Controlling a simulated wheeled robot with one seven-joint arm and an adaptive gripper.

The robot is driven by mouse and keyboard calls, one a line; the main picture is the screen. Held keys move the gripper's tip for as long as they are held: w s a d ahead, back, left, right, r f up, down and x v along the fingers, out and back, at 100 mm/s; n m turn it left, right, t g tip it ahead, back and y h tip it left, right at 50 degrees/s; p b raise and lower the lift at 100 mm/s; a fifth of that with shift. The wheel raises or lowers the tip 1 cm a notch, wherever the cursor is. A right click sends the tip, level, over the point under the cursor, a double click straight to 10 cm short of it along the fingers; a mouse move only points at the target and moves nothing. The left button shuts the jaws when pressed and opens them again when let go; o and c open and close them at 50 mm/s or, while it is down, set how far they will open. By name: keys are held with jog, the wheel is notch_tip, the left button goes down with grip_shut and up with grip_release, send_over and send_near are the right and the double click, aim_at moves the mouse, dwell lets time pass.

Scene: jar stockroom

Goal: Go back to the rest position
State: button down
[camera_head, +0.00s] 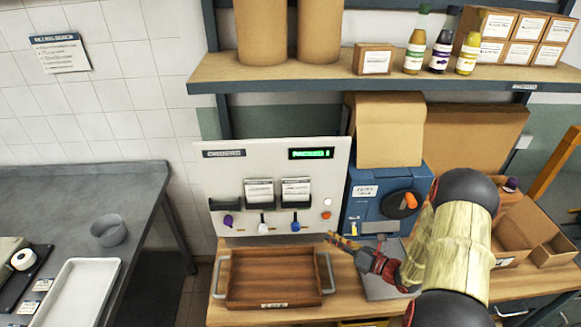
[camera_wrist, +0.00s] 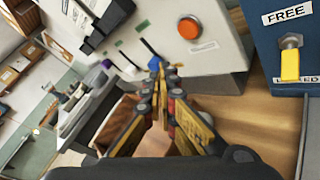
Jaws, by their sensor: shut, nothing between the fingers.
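My gripper (camera_head: 333,239) is shut with nothing between its fingers. In the head view it points left, above the wooden bench (camera_head: 345,270), between the wooden tray (camera_head: 272,280) and the blue machine (camera_head: 385,200). In the wrist view the closed fingertips (camera_wrist: 160,70) point toward the white dispenser panel. My arm comes in from the lower right and hides part of the bench and the blue machine.
The white panel (camera_head: 270,160) has an orange button (camera_wrist: 188,27) and several coloured levers. A yellow latch (camera_wrist: 290,65) is on the blue machine. Open cardboard boxes (camera_head: 550,240) stand right of my arm. A shelf (camera_head: 290,75) with bottles hangs above. A grey table (camera_head: 130,190) is at left.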

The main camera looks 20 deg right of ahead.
jog(key=shift+f, duration=0.1)
jog(key=s+a+f+n+g+y, duration=0.2)
jog(key=s+a+f+n+g, duration=0.15)
jog(key=s+a+n, duration=0.25)
jog(key=s+a+r+n+g, duration=0.3)
jog(key=s+n+g, duration=0.2)
jog(key=s+n, duration=0.15)
jog(key=s+a+r+n+g, duration=0.4)
jog(key=s+n+g, duration=0.15)
jog(key=n, duration=0.25)
jog(key=s+d+r+n+t+h+b, duration=0.1)
jog(key=s+r+n+h+b, duration=0.15)
jog(key=r+n+h, duration=0.4)
jog(key=s+d+r+n+t+h+b, duration=0.1)
jog(key=s+r+n+h, duration=0.3)
jog(key=r+n, duration=0.45)
jog(key=a+r+n+t, duration=0.2)
jog(key=a+r+t, duration=0.1)
jog(key=a+r, duration=0.2)
jog(key=shift+b+v, duration=0.3)
jog(key=shift+v, duration=0.5)
jog(key=shift+s+y, duration=0.15)
jog(key=shift+y, duration=0.1)
